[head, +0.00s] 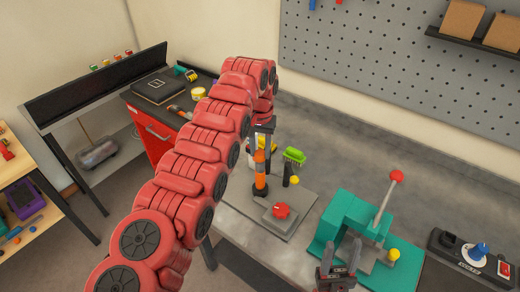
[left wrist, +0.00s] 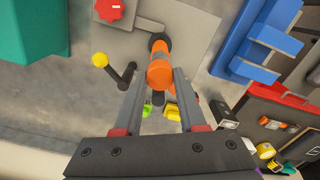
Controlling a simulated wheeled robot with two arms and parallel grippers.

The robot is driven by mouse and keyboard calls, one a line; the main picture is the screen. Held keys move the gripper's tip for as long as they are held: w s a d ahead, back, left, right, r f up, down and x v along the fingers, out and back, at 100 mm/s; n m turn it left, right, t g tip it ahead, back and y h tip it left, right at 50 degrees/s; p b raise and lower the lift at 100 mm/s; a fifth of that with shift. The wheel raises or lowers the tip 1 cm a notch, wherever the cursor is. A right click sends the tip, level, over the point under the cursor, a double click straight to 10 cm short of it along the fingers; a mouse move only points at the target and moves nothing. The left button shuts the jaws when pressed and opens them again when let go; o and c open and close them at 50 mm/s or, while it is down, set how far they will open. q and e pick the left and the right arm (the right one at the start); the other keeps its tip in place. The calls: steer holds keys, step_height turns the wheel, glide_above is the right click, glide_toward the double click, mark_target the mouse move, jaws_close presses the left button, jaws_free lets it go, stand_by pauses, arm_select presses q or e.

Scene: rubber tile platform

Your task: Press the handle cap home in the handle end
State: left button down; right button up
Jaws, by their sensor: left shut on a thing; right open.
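An orange handle (head: 260,183) with a dark band stands upright on a grey plate (head: 240,203); it also shows in the left wrist view (left wrist: 159,44). The rounded orange piece at its upper end, which looks like the handle cap (left wrist: 160,75), is between the fingertips of my left gripper (left wrist: 160,80). That gripper (head: 264,145) points down from above and is shut on it. I cannot tell whether a gap remains between cap and handle. My right gripper (head: 337,272) is open and empty at the bottom, in front of the teal press.
A red knob (head: 281,211), a yellow-tipped lever (head: 294,180) and a green brush (head: 294,156) stand close to the handle. A teal press (head: 345,215) with a red-balled lever is to the right, beside a control box (head: 466,258).

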arm_select(q)
steer(key=shift+s+a+f+b, duration=0.15)
steer(key=shift+s+f+b, duration=0.15)
steer(key=shift+b, duration=0.25)
steer(key=shift+r, duration=0.2)
stand_by(0.3)
steer(key=shift+w+r+p, duration=0.15)
steer(key=shift+r+p, duration=0.45)
steer(key=shift+w+r, duration=0.2)
steer(key=shift+r, duration=0.1)
steer(key=shift+p, duration=0.35)
steer(key=shift+d+p, duration=0.25)
steer(key=shift+p, duration=2.2)
